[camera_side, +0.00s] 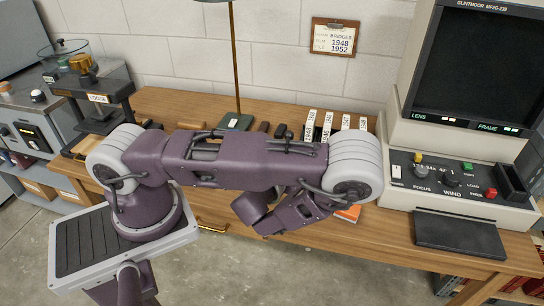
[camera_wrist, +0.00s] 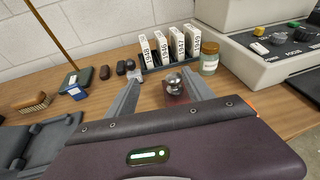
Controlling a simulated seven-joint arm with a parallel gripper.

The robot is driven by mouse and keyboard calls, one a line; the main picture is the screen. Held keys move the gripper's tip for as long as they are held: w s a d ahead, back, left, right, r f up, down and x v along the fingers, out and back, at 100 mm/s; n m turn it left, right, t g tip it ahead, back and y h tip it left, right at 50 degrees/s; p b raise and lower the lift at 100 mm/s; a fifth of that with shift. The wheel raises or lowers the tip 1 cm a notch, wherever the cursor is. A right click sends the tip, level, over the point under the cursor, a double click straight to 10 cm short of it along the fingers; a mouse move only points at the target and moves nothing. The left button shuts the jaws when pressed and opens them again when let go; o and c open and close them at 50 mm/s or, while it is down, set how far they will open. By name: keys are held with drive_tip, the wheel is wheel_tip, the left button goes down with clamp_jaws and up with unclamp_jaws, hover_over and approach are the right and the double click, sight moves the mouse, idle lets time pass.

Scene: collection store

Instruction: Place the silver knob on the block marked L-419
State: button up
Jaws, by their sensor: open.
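A silver knob (camera_wrist: 174,80), round and shiny, shows in the wrist view. It is between and beyond my fingertips, above a dark reddish base; I cannot tell whether this is a block. My gripper (camera_wrist: 160,79) is open, with one grey finger on each side of the knob and no visible contact. A small block-like piece (camera_wrist: 133,76) with a pale front is near the left fingertip; its marking is unreadable. I cannot make out L-419 anywhere. In the side view my arm hides the knob and the fingers.
White labelled boxes (camera_wrist: 168,47) stand in a dark rack behind the knob, with a glass jar (camera_wrist: 209,64) to their right. A microfilm reader (camera_side: 455,185) stands at the right. A brush (camera_wrist: 28,103) and a blue-labelled item (camera_wrist: 75,91) lie left. Bare wooden bench (camera_wrist: 108,94) shows between.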

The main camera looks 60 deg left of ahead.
drive_tip(key=s+a+r+n+g+y, duration=0.3)
drive_tip(key=s+a+r+n+g, duration=0.15)
drive_tip(key=r+n, duration=0.25)
drive_tip(key=s+a+r+n+g+y, duration=0.3)
drive_tip(key=s+a+r+n+g, duration=0.1)
drive_tip(key=s+r+n, duration=0.3)
drive_tip(key=s+d+r+n+g+h, duration=0.25)
drive_tip(key=s+n+g+h, duration=0.2)
drive_tip(key=s+n, duration=0.35)
drive_tip(key=s+d+r+n+t+h, duration=0.1)
drive_tip(key=d+r+n+t+h, duration=0.2)
drive_tip(key=d, duration=0.5)
drive_tip(key=d+r+n+t+h, duration=0.3)
drive_tip(key=d+r+h, duration=0.2)
drive_tip(key=d, duration=0.3)
drive_tip(key=shift+s+h, duration=0.35)
drive_tip(key=shift+h, duration=0.5)
